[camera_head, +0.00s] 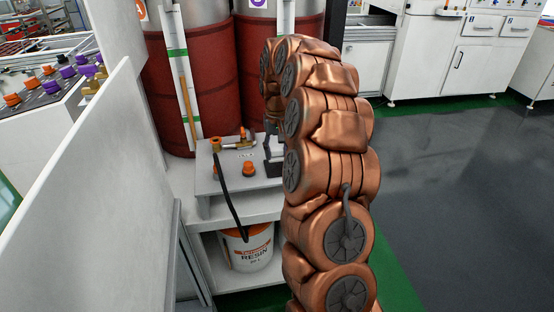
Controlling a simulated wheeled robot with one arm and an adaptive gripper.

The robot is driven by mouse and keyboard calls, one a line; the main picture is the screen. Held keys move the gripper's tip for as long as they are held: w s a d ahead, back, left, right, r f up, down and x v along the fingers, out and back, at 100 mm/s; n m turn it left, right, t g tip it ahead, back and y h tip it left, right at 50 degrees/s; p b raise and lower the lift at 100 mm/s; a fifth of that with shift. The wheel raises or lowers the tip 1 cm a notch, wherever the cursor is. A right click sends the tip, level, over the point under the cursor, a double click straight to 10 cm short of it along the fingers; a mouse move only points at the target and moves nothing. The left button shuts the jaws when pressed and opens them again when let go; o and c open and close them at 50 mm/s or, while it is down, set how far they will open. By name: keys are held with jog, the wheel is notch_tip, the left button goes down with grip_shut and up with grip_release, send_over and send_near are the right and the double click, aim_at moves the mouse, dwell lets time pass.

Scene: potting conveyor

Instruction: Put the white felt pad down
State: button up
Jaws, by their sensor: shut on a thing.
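My gripper (272,152) shows only as a dark strip at the left edge of my copper-coloured arm, above the right part of a small white bench (209,183). The arm hides most of it, including the fingertips. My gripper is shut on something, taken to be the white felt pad. I cannot make out the pad itself, nor whether it touches the bench top.
A brass fitting (236,145) with a black hose (229,195) and orange-capped parts (249,168) occupy the bench top. A resin bucket (246,249) stands on the shelf below. Red-jacketed drums (211,88) stand behind. A white panel (75,205) borders the left.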

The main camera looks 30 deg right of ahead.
aim_at(277, 156)
jog(key=shift+f+p, duration=0.3)
jog(key=shift+f, duration=1.55)
jog(key=shift+f, duration=0.15)
jog(key=o, duration=1)
notch_tip(277, 156, up, 12)
jog(key=shift+f+b, duration=0.15)
jog(key=shift+b, duration=0.3)
jog(key=shift+r, duration=0.35)
